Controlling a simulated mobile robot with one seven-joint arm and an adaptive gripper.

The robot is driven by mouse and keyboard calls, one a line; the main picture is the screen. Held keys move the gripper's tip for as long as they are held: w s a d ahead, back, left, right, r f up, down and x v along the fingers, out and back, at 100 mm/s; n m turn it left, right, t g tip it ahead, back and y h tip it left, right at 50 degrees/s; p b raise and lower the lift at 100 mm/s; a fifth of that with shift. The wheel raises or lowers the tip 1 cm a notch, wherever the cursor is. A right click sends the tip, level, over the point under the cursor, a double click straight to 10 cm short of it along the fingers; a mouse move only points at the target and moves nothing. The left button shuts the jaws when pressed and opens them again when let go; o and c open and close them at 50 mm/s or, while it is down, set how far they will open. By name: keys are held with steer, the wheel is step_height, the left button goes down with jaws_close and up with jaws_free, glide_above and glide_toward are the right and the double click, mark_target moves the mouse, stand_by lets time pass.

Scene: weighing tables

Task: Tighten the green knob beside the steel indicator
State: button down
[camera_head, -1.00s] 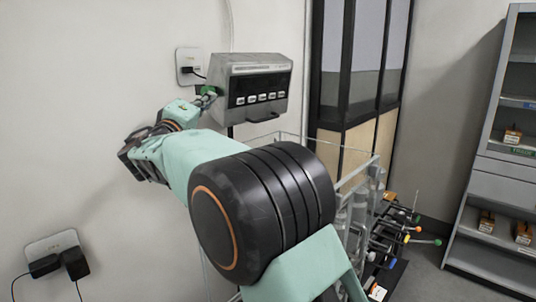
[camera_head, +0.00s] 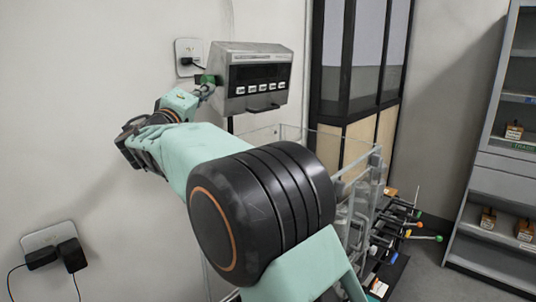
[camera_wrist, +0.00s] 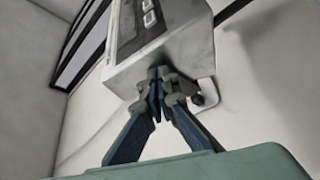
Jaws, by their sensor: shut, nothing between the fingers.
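The steel indicator (camera_head: 278,100) is a grey box with a dark display and a row of white buttons, mounted at the wall. The green knob (camera_head: 204,79) is at its left side, partly covered by my fingers. My gripper (camera_head: 209,90) is at the knob, close to the indicator's left side. In the wrist view my gripper (camera_wrist: 159,74) has its fingertips together, with nothing seen between them, right at the indicator's casing (camera_wrist: 180,38). The green of the knob does not show there, and I cannot tell whether the fingers touch it.
A wall socket (camera_head: 187,48) with a plug and cable is just left of the indicator. A lower socket (camera_head: 48,236) holds black adapters. A clear-walled enclosure (camera_head: 262,135) stands below the indicator. Shelves (camera_head: 490,190) are at the far right.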

steer(key=shift+w+a+f+b, duration=0.2)
steer(key=shift+f+b, duration=0.3)
steer(key=shift+b, duration=1.15)
steer(key=shift+w+a+b, duration=0.1)
steer(key=shift+b, duration=0.25)
steer(key=shift+f+b, duration=0.1)
steer(key=shift+b, duration=0.3)
steer(key=shift+f+b, duration=0.25)
steer(key=shift+b, duration=0.3)
steer(key=shift+s, duration=0.2)
steer(key=s+a+b, duration=0.1)
steer(key=s+a, duration=0.1)
steer(key=s+a+b, duration=0.1)
steer(key=s, duration=0.1)
steer(key=shift+s+a, duration=0.2)
steer(key=shift+a, duration=0.15)
